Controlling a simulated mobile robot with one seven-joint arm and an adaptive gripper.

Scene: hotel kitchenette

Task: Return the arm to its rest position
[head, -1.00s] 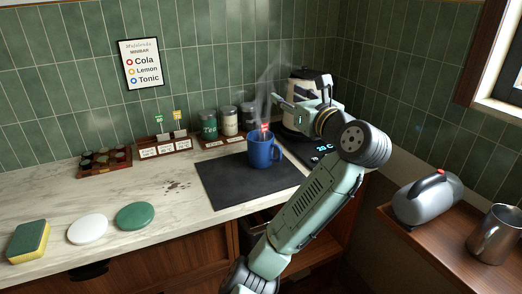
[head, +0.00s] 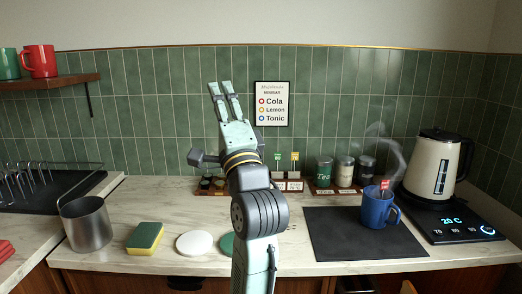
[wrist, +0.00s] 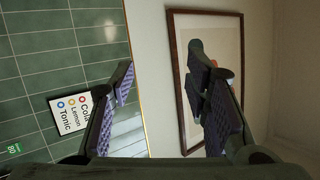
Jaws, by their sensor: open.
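My arm rises in the middle of the head view, with my gripper (head: 224,88) pointing up in front of the green tiled wall. The gripper is open and empty. In the wrist view its two fingers (wrist: 165,95) stand apart with purple-grey pads and nothing between them. The gripper is clear of the counter and touches nothing that I can see.
A steaming blue mug (head: 378,208) with a red tag stands on the black mat (head: 335,240). A kettle (head: 437,165) stands at the right. A sponge (head: 145,238), white disc (head: 194,244) and steel pot (head: 86,224) are on the left. A shelf (head: 60,82) holds mugs.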

